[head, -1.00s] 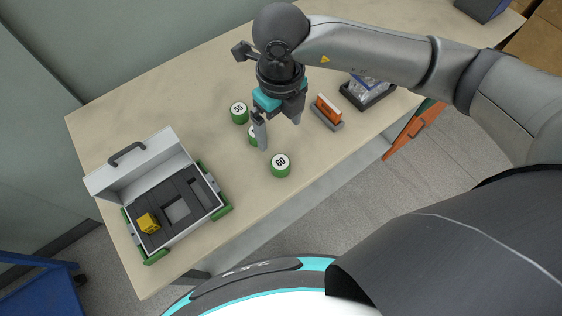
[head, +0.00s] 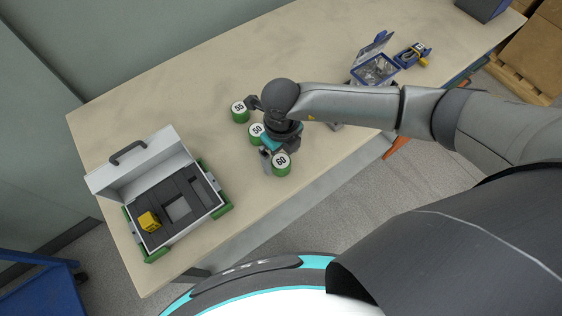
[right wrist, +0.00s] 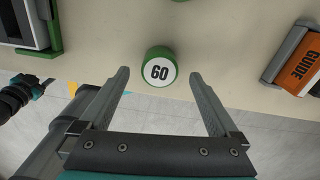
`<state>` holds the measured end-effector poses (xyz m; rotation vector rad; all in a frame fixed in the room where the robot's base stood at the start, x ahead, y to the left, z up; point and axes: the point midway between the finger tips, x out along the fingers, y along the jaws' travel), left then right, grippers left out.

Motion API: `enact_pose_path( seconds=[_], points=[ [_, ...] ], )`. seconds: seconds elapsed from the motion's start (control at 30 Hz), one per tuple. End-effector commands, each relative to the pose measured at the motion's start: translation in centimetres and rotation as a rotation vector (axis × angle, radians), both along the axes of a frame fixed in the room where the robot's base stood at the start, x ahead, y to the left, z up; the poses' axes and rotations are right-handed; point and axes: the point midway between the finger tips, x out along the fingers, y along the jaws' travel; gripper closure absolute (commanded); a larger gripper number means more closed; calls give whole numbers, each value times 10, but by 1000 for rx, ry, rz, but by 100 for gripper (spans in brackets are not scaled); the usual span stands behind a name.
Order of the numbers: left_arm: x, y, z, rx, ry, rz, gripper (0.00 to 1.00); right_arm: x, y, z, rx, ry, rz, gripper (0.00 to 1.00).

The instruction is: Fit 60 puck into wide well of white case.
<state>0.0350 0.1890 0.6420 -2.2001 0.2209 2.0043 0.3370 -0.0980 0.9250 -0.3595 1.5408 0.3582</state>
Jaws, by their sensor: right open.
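The 60 puck (head: 281,164), a green cylinder with a white top, stands upright near the table's front edge. It also shows in the right wrist view (right wrist: 159,70), ahead of and between my open fingers. My right gripper (head: 274,160) is open and low beside this puck; in the right wrist view the fingers (right wrist: 158,76) hold nothing. The white case (head: 147,172) stands open at the table's left, its lid raised. Its dark insert has a light square well (head: 178,209) and a yellow block (head: 149,222) at the left. My left gripper is out of view.
Two more green pucks stand behind: one marked 55 or 50 (head: 239,111) and one partly covered by my arm (head: 256,131). An orange guide (right wrist: 298,65) lies to the right, with a clear-lidded blue box (head: 374,69) farther back. The table between case and pucks is clear.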

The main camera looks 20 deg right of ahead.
Motion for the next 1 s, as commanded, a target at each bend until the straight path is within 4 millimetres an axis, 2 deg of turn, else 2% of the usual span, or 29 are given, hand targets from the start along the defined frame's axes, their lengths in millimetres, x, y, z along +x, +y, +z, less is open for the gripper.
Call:
enact_pose_path(
  seconds=[0.13,0.4,1.0],
  points=[
    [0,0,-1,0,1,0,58,-1,0,-15,0,1,-1,3],
    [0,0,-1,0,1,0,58,0,1,-17,1,0,0,3],
    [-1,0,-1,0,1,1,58,0,0,-16,1,0,0,71]
  ],
)
